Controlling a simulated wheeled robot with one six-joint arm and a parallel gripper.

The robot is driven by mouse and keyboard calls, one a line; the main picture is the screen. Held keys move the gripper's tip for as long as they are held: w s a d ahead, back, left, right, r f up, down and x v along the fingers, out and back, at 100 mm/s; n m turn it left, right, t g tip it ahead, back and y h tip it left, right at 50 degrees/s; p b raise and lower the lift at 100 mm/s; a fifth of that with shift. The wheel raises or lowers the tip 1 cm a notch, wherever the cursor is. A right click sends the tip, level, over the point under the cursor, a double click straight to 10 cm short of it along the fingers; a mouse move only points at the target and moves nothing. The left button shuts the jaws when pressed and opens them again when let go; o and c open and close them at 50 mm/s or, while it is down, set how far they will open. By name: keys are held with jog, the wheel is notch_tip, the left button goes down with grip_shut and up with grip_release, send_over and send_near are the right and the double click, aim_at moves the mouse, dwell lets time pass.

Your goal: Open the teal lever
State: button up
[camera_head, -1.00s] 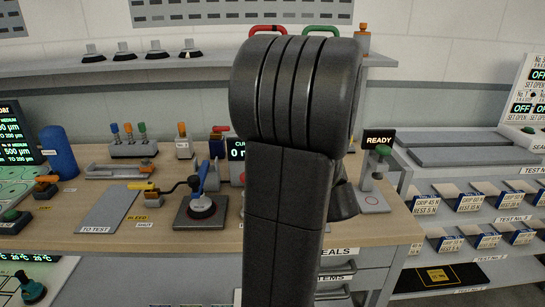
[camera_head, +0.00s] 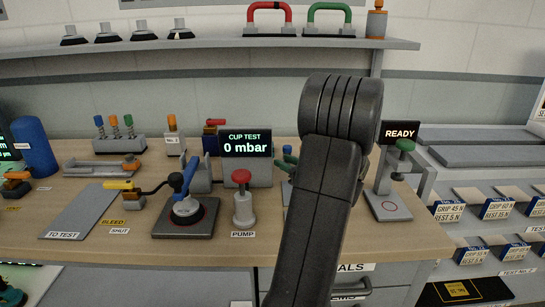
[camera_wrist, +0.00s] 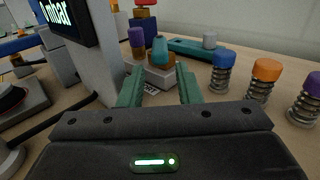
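In the wrist view, a small upright teal lever (camera_wrist: 159,50) stands on a brass-coloured body on a pale base, beside a purple lever (camera_wrist: 137,40). My gripper (camera_wrist: 161,72) has two teal fingers spread apart with nothing between them. The teal lever shows beyond the gap between the fingertips; contact is not visible. In the head view, my arm hides this lever, and part of my gripper (camera_head: 288,160) peeks out left of the arm.
The display (camera_head: 245,144) reads "CUP TEST 0 mbar"; its post stands close left of my fingers in the wrist view. Spring cups with blue (camera_wrist: 222,58), orange (camera_wrist: 266,70) and purple caps stand to the right. A red-topped pump (camera_head: 242,195) is left of my arm.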

jog(key=x, duration=0.6)
jog(key=shift+w+a, duration=0.1)
jog(key=shift+w, duration=0.05)
jog(key=shift+c, duration=0.2)
grip_shut()
